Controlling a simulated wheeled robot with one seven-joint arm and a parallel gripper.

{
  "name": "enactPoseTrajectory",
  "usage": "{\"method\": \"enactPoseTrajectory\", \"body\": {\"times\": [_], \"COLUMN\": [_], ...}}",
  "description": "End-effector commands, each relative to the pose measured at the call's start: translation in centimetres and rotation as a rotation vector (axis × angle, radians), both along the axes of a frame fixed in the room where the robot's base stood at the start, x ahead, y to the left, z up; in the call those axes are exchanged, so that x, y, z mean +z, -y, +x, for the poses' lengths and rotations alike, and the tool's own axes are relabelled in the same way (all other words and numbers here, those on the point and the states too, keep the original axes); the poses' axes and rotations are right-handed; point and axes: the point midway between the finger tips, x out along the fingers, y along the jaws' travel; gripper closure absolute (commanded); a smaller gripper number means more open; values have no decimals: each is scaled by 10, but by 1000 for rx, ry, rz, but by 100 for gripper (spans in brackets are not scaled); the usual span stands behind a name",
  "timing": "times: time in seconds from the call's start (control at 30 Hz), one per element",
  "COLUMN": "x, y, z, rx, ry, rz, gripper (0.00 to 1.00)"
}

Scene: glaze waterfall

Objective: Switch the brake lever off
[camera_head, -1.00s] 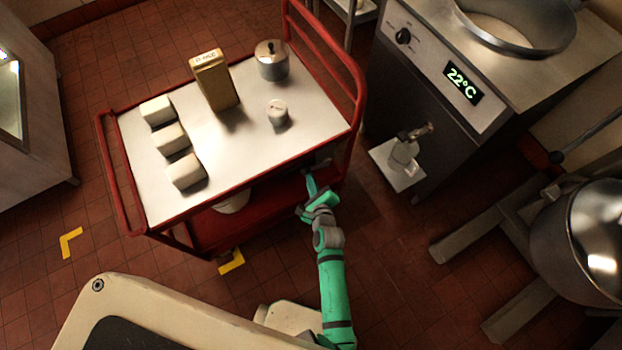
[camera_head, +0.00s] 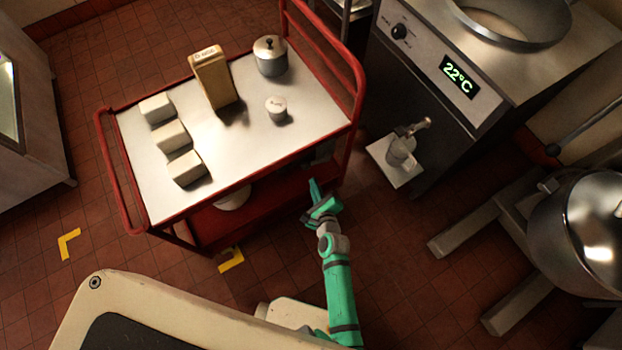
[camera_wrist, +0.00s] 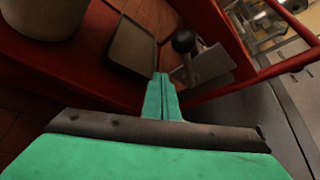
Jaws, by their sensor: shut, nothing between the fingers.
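A lever with a dark round knob (camera_wrist: 184,42) stands in front of a grey plate (camera_wrist: 212,66) by the red trolley frame in the wrist view; it looks like the brake lever. My gripper (camera_wrist: 160,80) is shut and empty, its fingertips just below and left of the knob in that picture. I cannot tell whether they touch the lever. In the head view my gripper (camera_head: 314,185) is at the near right corner of the red trolley (camera_head: 262,196), below its top. The lever is hidden there.
The trolley top (camera_head: 240,145) holds three white blocks, a tan box (camera_head: 213,80), a lidded pot (camera_head: 270,56) and a small white jar (camera_head: 276,108). A steel machine (camera_head: 440,90) and a metal kettle (camera_head: 585,235) stand right. Open tiled floor lies right of my arm.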

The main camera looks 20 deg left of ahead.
Motion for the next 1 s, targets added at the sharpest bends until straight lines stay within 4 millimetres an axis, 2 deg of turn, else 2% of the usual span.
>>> {"method": "enactPoseTrajectory", "body": {"times": [0.4, 1.0], "x": [29, 34], "y": [38, 43], "z": [-40, -46], "rx": [-1, 1], "ry": [-2, -2], "rz": [0, -1], "gripper": [100, 100]}}
